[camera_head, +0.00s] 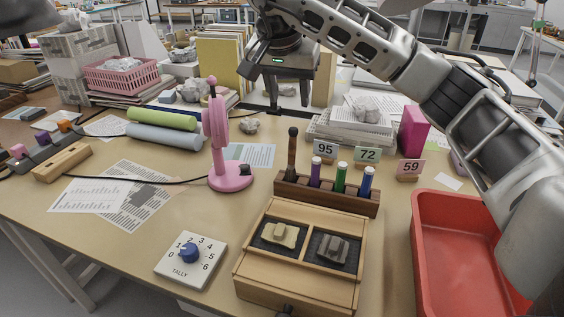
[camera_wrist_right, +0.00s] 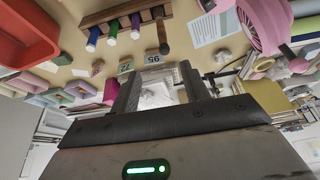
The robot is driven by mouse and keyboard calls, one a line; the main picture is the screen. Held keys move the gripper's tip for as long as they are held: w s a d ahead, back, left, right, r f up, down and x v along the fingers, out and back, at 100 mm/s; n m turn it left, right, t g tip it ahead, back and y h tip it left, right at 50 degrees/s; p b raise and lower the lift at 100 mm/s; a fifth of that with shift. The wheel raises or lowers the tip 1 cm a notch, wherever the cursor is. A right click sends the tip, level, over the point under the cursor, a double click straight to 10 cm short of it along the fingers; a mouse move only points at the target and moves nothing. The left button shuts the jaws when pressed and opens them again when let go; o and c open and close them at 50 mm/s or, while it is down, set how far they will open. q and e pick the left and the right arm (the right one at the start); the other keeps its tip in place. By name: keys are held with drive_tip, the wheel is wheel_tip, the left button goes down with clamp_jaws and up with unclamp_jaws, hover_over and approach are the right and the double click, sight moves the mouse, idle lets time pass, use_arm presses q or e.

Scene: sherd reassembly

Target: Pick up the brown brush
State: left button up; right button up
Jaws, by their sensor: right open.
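The brown brush (camera_head: 292,152) stands upright at the left end of a dark wooden rack (camera_head: 325,193), with its lower end hidden in the rack. Beside it in the rack stand purple, green and blue markers. My right gripper (camera_head: 288,104) is open and empty, above and behind the brush, pointing down. In the right wrist view the open fingers (camera_wrist_right: 161,72) have the brush (camera_wrist_right: 161,32) beyond their tips, not between them. The rack (camera_wrist_right: 118,14) and marker caps also show there.
A pink stand (camera_head: 230,180) is left of the rack. Number cards 95 (camera_head: 325,149), 72 (camera_head: 367,155) and 59 (camera_head: 410,168) stand behind and right of it. A wooden case (camera_head: 252,282) with two sherds is in front. A red tray (camera_head: 425,230) is at right.

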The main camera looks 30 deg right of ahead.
sight(293, 137)
drive_tip(key=x, duration=1)
drive_tip(key=shift+w+f, duration=0.1)
drive_tip(key=shift+f, duration=0.15)
drive_tip(key=shift+w+x, duration=0.2)
drive_tip(key=shift+x, duration=1.3)
drive_tip(key=shift+w+x, duration=0.15)
drive_tip(key=shift+x, duration=1.35)
drive_tip(key=shift+d+r, duration=0.1)
drive_tip(key=shift+r, duration=0.05)
clamp_jaws()
